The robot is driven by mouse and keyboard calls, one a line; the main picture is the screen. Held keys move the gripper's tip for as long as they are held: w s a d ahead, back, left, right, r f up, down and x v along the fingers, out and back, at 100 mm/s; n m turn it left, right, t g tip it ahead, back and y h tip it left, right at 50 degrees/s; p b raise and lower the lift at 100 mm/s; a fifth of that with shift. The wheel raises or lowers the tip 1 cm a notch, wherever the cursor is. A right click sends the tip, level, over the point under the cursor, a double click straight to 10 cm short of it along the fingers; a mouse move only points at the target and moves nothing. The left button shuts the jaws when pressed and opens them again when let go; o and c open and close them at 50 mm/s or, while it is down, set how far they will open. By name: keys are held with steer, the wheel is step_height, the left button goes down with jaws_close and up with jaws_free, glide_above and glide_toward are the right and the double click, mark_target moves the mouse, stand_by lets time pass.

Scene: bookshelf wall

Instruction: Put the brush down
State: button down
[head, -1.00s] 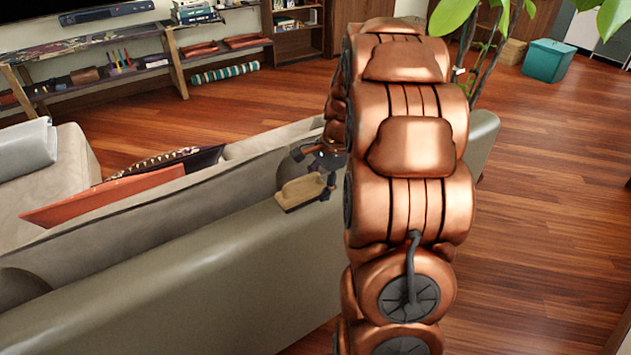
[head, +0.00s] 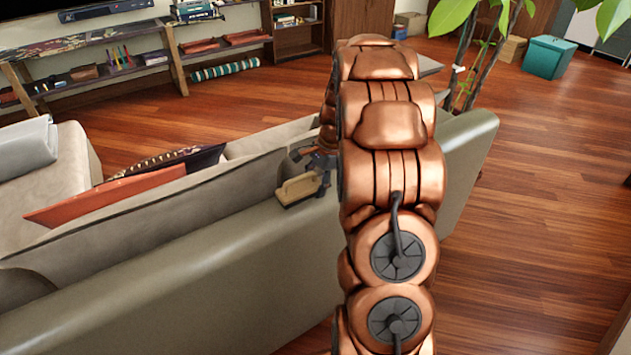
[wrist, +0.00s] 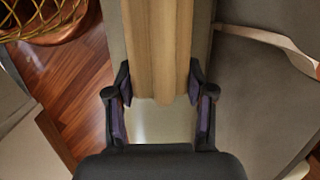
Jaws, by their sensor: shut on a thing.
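The brush (head: 298,190) is a pale wooden block in the head view, at the top of the grey-green sofa's back (head: 200,262). My gripper (head: 318,174) is at its right end, partly hidden by my copper arm. In the wrist view the brush (wrist: 158,40) runs from the top edge down between the two dark fingers of my gripper (wrist: 160,84), which are shut on it. The top of the sofa back (wrist: 160,125) lies beneath it. I cannot tell whether the brush touches the sofa. Its bristles are not visible.
An orange cushion (head: 105,194) and a dark patterned cushion (head: 190,160) lie on the sofa. A low shelf (head: 100,82) stands at the back left. A plant (head: 478,65) and a teal box (head: 549,57) are at the back right. The wooden floor (head: 530,210) at right is clear.

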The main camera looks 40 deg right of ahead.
steer(key=shift+f, duration=0.15)
steer(key=shift+c, duration=2)
jaws_free()
steer(key=shift+f, duration=0.1)
steer(key=b+v, duration=0.1)
steer(key=v, duration=1.1)
steer(key=shift+b, duration=0.3)
